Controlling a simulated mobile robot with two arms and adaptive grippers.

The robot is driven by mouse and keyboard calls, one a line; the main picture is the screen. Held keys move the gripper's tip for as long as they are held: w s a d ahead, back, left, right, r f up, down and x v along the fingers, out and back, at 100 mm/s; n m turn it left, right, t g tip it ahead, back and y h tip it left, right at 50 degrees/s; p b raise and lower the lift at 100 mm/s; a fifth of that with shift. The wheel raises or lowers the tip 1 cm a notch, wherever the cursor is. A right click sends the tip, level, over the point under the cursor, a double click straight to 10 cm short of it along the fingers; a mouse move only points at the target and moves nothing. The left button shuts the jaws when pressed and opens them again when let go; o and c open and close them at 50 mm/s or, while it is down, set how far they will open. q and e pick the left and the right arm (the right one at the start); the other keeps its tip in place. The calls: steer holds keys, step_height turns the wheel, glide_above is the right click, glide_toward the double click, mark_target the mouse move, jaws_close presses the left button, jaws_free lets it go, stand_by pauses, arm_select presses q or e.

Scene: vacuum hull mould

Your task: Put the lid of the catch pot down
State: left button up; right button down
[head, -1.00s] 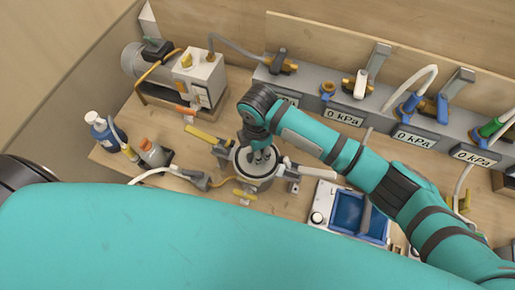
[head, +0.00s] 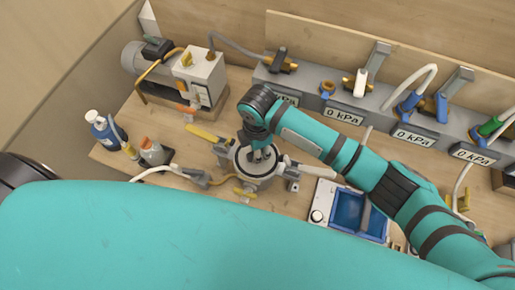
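The catch pot (head: 240,166) is a round grey metal vessel on the bench, left of centre in the head view. Its lid (head: 262,170) is a grey disc at the pot's mouth, partly hidden by my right gripper. My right gripper (head: 259,154) points down over the middle of the lid, its fingers close together around the lid's centre. The grip itself is small and partly hidden. I cannot tell whether the lid rests fully on the rim. My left gripper is out of view.
A pump (head: 137,58) stands at the back left. A blue tray (head: 346,208) lies right of the pot. A grey manifold (head: 345,101) with valves and 0 kPa displays runs along the back. Hoses lie near the pot.

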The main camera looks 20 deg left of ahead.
steer(key=c, duration=1.1)
jaws_free()
step_height(320, 180, up, 12)
steer(key=shift+s, duration=0.15)
